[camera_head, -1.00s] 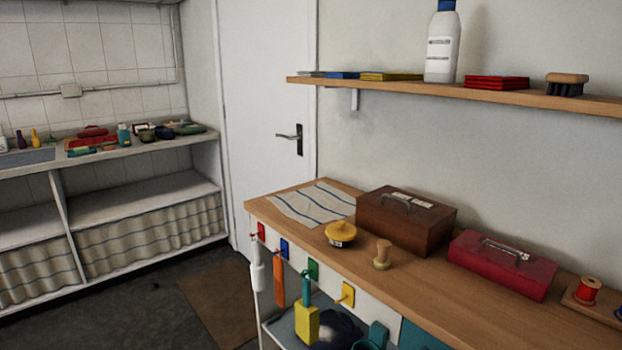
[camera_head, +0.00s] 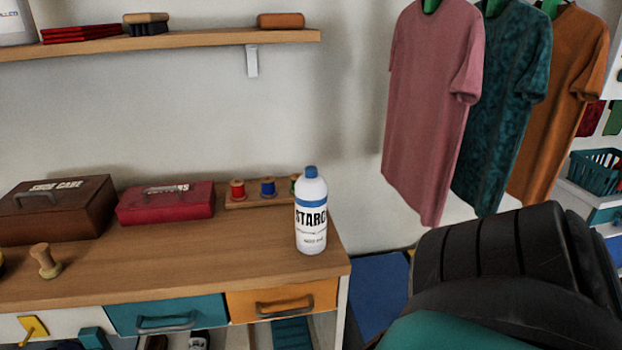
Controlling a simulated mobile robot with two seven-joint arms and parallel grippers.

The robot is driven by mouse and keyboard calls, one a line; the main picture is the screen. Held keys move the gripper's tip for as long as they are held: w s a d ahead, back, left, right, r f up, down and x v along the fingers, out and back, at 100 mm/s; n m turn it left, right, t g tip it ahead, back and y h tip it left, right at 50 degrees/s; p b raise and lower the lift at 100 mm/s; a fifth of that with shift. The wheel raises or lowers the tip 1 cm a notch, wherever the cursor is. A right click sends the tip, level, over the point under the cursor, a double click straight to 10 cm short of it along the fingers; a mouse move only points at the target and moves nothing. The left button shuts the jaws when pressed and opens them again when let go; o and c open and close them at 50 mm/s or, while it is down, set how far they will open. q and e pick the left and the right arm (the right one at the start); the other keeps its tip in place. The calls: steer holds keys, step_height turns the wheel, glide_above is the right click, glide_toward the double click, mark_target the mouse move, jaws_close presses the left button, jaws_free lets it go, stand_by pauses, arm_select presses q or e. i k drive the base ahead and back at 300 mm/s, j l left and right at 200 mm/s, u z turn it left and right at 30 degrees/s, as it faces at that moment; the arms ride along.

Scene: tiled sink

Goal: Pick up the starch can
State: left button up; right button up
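The starch can (camera_head: 311,222) is a white bottle-shaped can with a blue cap, a blue band and the word STARCH on it. It stands upright near the right end of the wooden counter (camera_head: 190,262), with nothing touching it from the front. Neither of my grippers is in view.
A spool rack (camera_head: 253,199) stands just behind and left of the can. A red box (camera_head: 166,203) and a brown shoe care box (camera_head: 57,208) are further left. Shirts (camera_head: 431,110) hang at the right.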

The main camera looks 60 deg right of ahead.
mark_target(311, 196)
steer(key=z, duration=1.85)
